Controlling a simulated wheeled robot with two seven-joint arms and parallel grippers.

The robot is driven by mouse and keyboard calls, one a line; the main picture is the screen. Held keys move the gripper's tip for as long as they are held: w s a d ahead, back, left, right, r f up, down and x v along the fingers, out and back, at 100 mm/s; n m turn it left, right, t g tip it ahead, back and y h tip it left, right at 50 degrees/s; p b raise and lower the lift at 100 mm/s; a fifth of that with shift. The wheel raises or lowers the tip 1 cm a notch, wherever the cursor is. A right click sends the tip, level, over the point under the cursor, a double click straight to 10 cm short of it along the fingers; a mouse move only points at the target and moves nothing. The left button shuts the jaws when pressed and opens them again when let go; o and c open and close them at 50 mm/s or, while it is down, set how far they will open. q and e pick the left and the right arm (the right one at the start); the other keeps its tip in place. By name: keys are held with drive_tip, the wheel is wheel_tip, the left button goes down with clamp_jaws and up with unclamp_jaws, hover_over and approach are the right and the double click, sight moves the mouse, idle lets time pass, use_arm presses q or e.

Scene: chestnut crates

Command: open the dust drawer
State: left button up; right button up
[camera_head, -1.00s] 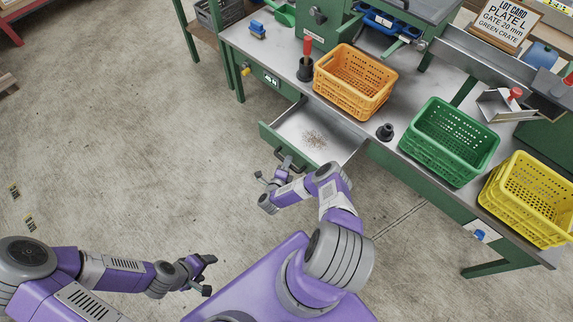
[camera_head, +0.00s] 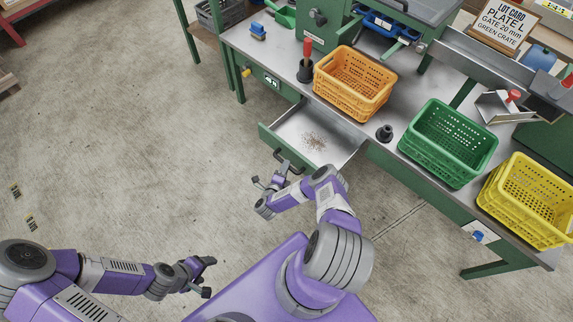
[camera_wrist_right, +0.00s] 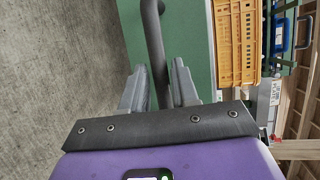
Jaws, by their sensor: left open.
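The dust drawer (camera_head: 335,160) is pulled out from under the green bench, with brown debris on its metal floor. Its dark bar handle (camera_head: 292,161) is on the green front (camera_head: 270,137). My right gripper (camera_head: 271,176) is open just in front of the handle. In the right wrist view the handle (camera_wrist_right: 154,40) runs between the spread fingers of this gripper (camera_wrist_right: 158,85); whether they touch it is hard to tell. My left gripper (camera_head: 209,276) is open and empty over the floor at lower left.
An orange crate (camera_head: 340,92), a green crate (camera_head: 416,152) and a yellow crate (camera_head: 492,200) stand on the bench. A black holder with a red-handled tool (camera_head: 306,68) and a small black cup (camera_head: 384,133) are near the drawer. The floor left of the drawer is clear.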

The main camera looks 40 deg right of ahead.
drive_tip(key=p+v, duration=0.1)
drive_tip(key=v, duration=0.4)
drive_tip(key=shift+s+a+r, duration=0.15)
drive_tip(key=shift+s+a, duration=0.1)
drive_tip(key=shift+w, duration=0.1)
